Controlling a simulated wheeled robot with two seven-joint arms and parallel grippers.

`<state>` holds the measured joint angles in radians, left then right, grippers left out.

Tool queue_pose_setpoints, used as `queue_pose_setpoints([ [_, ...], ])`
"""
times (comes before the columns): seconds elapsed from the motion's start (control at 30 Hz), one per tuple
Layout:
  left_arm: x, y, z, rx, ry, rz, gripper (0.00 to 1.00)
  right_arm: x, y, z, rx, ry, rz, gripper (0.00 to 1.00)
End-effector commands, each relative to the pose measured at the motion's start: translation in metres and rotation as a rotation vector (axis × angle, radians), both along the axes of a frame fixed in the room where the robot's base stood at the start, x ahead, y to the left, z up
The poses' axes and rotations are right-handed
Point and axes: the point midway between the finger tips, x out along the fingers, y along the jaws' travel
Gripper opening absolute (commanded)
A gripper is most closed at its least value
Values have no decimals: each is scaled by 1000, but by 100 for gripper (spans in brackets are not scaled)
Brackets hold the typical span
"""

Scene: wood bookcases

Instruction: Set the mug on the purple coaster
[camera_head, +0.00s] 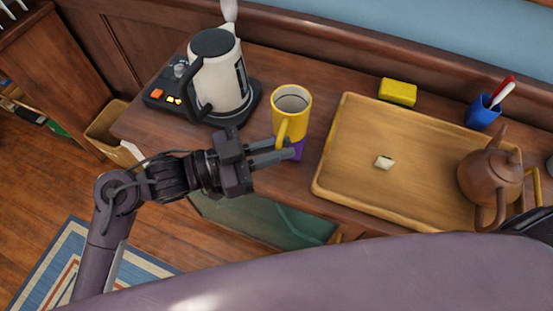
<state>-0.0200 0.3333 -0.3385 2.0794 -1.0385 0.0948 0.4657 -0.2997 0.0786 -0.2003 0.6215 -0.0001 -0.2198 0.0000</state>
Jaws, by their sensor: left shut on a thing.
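The yellow mug (291,105) is upright near the front of the wooden counter, with its pale inside showing and its handle toward me. My left gripper (284,150) comes in from the left and is shut on the mug at its handle side. The fingertips partly hide the mug's lower part. The purple coaster (299,146) shows just below the mug, mostly hidden by mug and fingers. I cannot tell whether the mug's base touches it. My right gripper does not show clearly.
A kettle (218,75) on a black base stands left of the mug. A wooden tray (345,165) lies close to its right, holding a small pale piece (384,162) and a brown teapot (488,175). A yellow sponge (398,92) and blue cup (482,112) stand behind the tray.

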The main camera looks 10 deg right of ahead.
Motion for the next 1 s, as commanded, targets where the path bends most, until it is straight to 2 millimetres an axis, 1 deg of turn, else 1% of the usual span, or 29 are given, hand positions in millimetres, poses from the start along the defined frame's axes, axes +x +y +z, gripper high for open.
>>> queue_pose_setpoints([
  [0.07,0,0,-7,-2,2,0,0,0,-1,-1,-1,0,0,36],
  [0.2,0,0,-30,-1,4,1,0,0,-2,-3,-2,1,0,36],
  [0.3,0,0,-40,-2,2,1,0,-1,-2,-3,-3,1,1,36],
  [0.4,0,0,-43,-3,-2,0,0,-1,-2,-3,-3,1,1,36],
  [0.6,0,0,-43,-3,-2,0,0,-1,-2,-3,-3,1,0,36],
  [0.77,0,0,-48,-2,-1,-1,0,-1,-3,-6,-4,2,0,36],
  [0.8,-1,0,-49,0,1,-1,12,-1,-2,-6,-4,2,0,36],
  [0.93,0,0,-48,0,1,-1,29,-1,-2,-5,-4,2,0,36],
  [0.97,0,0,-48,0,1,0,32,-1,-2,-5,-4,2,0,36],
  [1.0,0,0,-48,0,1,0,32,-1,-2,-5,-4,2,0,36],
])
